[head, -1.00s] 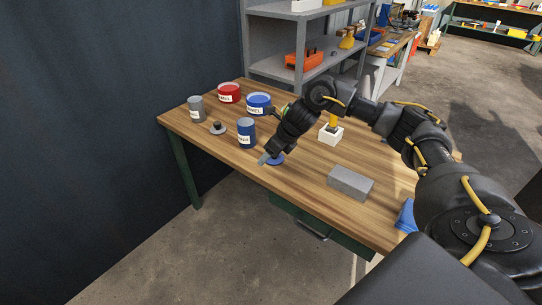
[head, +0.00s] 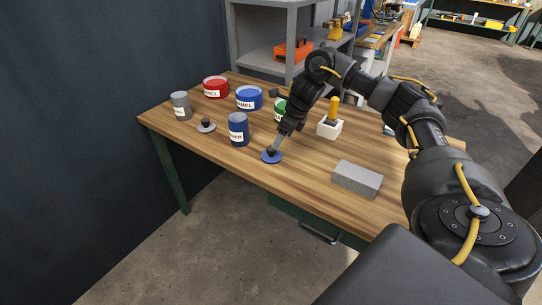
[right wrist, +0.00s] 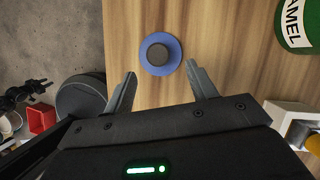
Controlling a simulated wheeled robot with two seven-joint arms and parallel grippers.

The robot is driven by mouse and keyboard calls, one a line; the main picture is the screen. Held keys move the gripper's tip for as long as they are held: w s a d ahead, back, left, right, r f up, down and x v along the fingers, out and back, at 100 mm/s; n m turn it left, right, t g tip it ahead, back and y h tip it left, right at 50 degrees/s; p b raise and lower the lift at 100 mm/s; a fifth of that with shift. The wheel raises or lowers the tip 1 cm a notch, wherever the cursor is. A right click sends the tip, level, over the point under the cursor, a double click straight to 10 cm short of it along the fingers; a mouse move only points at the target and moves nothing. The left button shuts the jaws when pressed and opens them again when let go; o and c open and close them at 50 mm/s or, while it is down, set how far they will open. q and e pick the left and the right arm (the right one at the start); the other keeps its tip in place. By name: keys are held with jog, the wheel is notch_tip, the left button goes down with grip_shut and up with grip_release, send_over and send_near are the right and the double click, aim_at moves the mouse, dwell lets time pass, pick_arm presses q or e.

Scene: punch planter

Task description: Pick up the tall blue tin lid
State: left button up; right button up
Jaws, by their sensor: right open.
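The blue lid (head: 271,157) lies flat on the wooden table near its front edge, with a dark knob on top. In the right wrist view the lid (right wrist: 160,53) sits just beyond the fingertips, roughly centred between them. The tall blue tin (head: 238,130) stands upright to the left of the lid. My left gripper is not in view.
A grey tin (head: 180,106), a red tin (head: 215,88), a wider blue tin (head: 249,98) and a partly hidden green tin (head: 281,108) stand behind. A grey lid (head: 206,126) lies at left. A grey block (head: 357,178) and a white holder (head: 330,128) stand at right.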

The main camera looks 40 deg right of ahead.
aim_at(271, 153)
jog(key=shift+w+a+f, duration=0.15)
jog(key=shift+a+f, duration=0.05)
jog(key=shift+f, duration=0.25)
jog(key=shift+x, duration=2.35)
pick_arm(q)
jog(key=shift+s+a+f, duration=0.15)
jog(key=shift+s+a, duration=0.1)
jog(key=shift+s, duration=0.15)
pick_arm(e)
jog(key=c, duration=1.1)
jog(key=shift+r, duration=0.1)
